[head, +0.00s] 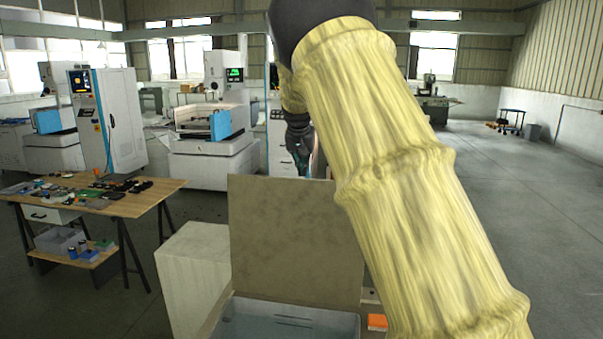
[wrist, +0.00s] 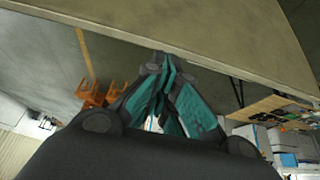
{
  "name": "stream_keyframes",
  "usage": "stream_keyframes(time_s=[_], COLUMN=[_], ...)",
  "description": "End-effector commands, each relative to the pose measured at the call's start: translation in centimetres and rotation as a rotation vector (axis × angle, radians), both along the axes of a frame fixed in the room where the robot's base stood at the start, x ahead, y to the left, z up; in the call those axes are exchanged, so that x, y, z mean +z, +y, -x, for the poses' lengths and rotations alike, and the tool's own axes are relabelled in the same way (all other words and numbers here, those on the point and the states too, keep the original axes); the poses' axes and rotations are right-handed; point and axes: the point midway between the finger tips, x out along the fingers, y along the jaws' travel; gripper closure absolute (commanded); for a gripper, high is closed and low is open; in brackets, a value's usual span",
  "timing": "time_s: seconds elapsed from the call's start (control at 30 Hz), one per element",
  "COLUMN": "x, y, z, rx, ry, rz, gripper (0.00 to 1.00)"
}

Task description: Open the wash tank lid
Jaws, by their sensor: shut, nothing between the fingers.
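The wash tank lid (head: 295,240) is a flat grey-brown panel. It stands raised, close to upright, at the back of the wash tank (head: 238,328), whose grey-blue inside shows at the bottom of the head view. My gripper (head: 306,172) is at the lid's top edge on its far side, partly hidden by the lid and my arm. In the wrist view the teal fingers of my gripper (wrist: 162,64) are together with nothing between them. Their tips are close to the edge of the lid (wrist: 225,38); I cannot tell whether they touch it.
A pale block (head: 192,275) stands left of the tank. A small orange item (head: 377,321) lies right of it. A wooden workbench (head: 135,203) with several small parts is at the left. Machines (head: 213,150) stand behind. The floor at the right (head: 540,220) is open.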

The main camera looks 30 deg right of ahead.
Motion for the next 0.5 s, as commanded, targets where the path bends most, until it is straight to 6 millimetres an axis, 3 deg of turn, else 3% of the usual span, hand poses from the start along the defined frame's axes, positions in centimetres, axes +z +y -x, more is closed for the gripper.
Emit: stream_keyframes(time_s=[0.5], x=[6.7], y=[1.5], z=[1.8], rx=[0.0], ry=[-0.002], rz=[0.0], gripper=[1.0])
